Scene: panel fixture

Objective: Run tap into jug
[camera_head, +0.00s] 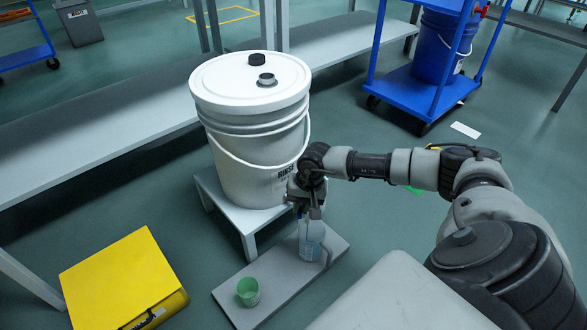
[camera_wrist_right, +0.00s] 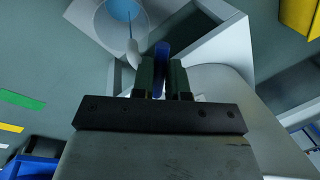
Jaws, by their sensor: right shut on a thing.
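The white bucket (camera_head: 255,150) marked "RINSE" stands on a low white stand. My right gripper (camera_head: 306,192) is at the bucket's lower front, hiding most of the tap. In the wrist view my right gripper (camera_wrist_right: 161,80) is shut on the blue tap lever (camera_wrist_right: 161,55). A pale tap spout (camera_wrist_right: 133,55) shows beside the fingers. A thin pale blue streak, looking like a water stream, runs from it towards the jug. The clear jug (camera_head: 311,241) stands upright below, on a grey board (camera_head: 285,283). Blue liquid shows inside the jug (camera_wrist_right: 122,9) in the wrist view. The left gripper is not in view.
A green cup (camera_head: 248,291) stands on the board, left of the jug. A yellow case (camera_head: 120,283) lies on the floor at left. The white stand (camera_head: 240,213) is close to the gripper. A blue cart (camera_head: 415,92) stands at the back right.

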